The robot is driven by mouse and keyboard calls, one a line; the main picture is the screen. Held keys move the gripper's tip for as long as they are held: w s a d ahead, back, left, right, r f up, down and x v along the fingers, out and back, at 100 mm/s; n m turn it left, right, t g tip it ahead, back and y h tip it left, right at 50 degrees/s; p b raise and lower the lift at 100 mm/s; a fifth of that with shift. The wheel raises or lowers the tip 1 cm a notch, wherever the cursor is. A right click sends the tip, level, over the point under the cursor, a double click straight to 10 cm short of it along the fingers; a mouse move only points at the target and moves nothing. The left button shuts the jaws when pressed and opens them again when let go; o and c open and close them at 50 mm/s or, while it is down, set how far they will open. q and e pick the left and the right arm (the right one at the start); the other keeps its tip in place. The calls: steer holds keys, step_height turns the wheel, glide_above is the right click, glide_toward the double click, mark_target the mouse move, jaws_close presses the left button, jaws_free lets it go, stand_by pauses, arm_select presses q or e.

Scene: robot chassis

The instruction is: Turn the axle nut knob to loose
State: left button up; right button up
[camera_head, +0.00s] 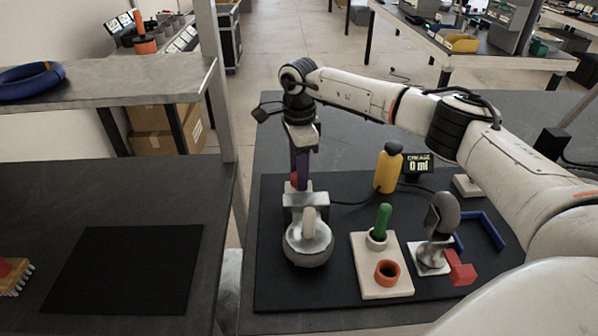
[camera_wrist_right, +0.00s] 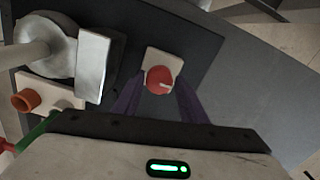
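The red knob (camera_wrist_right: 159,80) sits on a small pale square plate in the right wrist view. A white pointer mark on its face points to the right and slightly down there. In the head view only a red bit of it (camera_head: 294,180) shows beside my right gripper, behind the grey metal hub assembly (camera_head: 308,245). My right gripper (camera_head: 301,172) points down over the knob with its purple fingers. In the wrist view the fingers (camera_wrist_right: 158,98) are apart, one on each side of the knob; I cannot tell if they touch it. My left gripper is not in view.
On the black mat stand a yellow bottle (camera_head: 388,169), a small display reading "0 ml" (camera_head: 418,164), a white block (camera_head: 367,278) with a green-handled piece and orange ring, and a grey part on a stand (camera_head: 438,222). A bare black mat (camera_head: 125,270) lies left.

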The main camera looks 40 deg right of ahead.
steer(key=shift+o, duration=1)
step_height(320, 180, up, 10)
steer(key=shift+r+b, duration=0.15)
steer(key=shift+b, duration=0.2)
